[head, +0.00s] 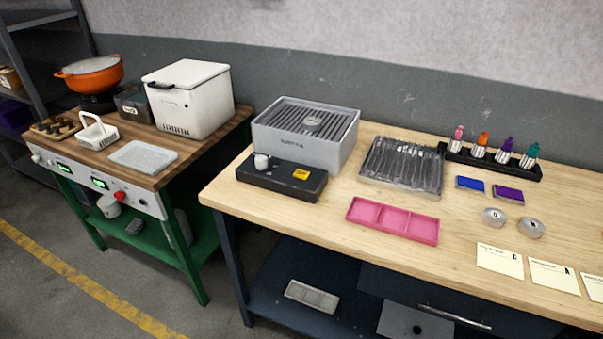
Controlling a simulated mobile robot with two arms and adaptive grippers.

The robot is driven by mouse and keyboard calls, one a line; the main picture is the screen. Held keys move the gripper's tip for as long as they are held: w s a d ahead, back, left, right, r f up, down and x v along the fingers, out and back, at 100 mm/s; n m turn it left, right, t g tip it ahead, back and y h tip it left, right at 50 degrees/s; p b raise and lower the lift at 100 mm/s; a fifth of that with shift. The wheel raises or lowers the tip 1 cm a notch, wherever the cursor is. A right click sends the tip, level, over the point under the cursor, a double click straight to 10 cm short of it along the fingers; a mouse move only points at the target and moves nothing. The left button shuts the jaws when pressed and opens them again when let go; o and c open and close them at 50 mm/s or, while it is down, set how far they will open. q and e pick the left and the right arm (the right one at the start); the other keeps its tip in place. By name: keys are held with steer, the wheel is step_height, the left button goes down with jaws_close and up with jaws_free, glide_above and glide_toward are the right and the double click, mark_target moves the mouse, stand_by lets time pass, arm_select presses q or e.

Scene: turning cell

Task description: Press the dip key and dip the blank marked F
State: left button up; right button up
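No gripper shows in the head view. Two round grey metal blanks lie on the wooden bench at the right, a left one (494,217) and a right one (531,228). Their marks are too small to read surely. Another round grey disc (313,123) lies on the slatted top of a grey metal box (335,148); I cannot read a mark on it. In front of that box is a black control block (280,183) with a white knob (262,162) and a yellow key (301,174). I cannot tell whether the yellow key is the dip key.
A pink three-part tray (392,220), a ribbed metal rack (402,165), blue (470,184) and purple (508,195) pads, a black holder (490,161) with several coloured bottles, and lettered cards (499,260) occupy the bench. A green-framed table (178,145) with a white fryer-like box (189,98) stands left.

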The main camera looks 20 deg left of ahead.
arm_select(q)
jaws_close()
steer(key=shift+a, duration=0.1)
stand_by(1.2)
